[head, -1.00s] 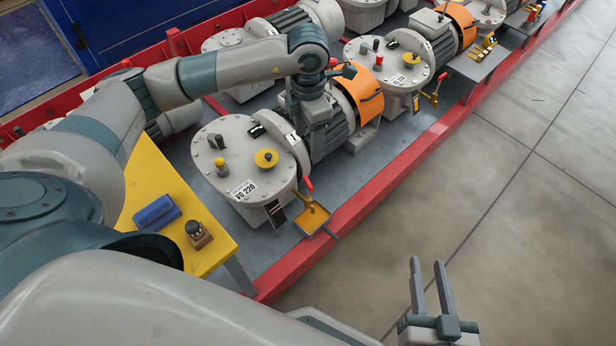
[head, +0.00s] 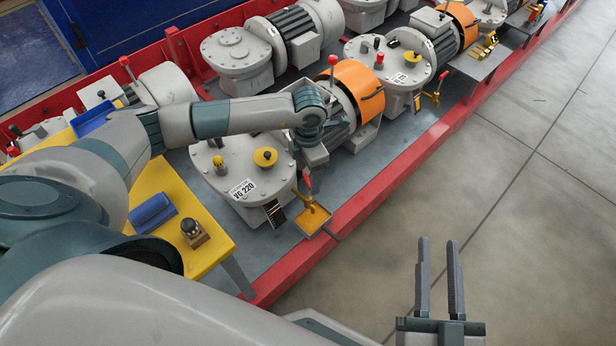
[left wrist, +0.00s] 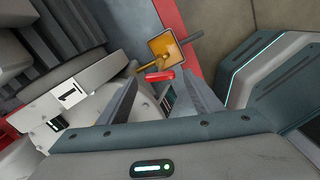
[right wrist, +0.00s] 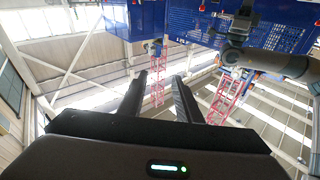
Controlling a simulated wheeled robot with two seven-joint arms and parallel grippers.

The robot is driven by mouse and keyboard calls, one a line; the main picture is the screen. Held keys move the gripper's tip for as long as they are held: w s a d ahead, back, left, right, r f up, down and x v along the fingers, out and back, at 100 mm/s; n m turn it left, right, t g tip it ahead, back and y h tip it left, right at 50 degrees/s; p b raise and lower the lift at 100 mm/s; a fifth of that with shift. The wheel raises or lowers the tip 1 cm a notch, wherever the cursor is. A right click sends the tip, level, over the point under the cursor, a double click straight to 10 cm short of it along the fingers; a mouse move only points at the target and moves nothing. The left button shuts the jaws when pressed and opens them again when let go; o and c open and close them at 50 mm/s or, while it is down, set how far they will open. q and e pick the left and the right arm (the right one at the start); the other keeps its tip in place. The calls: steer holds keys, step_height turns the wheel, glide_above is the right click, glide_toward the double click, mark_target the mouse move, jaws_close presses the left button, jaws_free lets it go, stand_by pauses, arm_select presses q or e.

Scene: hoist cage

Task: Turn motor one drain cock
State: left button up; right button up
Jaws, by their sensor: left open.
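The drain cock of motor one has a red handle (head: 307,181) on a yellow-brass body (head: 303,197), low on the front of the grey VG 220 gear housing (head: 226,168). A yellow drip tray (head: 313,219) is under it. In the left wrist view the red handle (left wrist: 160,76) lies near and between the fingertips of my left gripper (left wrist: 158,74), which is open and holds nothing. The number plate 1 (left wrist: 69,98) shows to the left. In the head view my left arm hides part of the motor. My right gripper (head: 437,241) is open and empty above the floor.
A red rail (head: 370,195) runs along the platform's front edge. A yellow table (head: 168,185) with a blue item (head: 152,211) and a small knobbed block (head: 195,233) stands at left. More motors stand further back. The floor at right is clear.

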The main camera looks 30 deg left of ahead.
arm_select(q)
steer(key=shift+f, duration=0.8)
arm_select(e)
steer(key=shift+s+r+t, duration=0.2)
steer(key=shift+r+t, duration=0.1)
steer(key=shift+r, duration=0.2)
arm_select(q)
steer(key=c, duration=1.1)
steer(key=shift+o, duration=0.2)
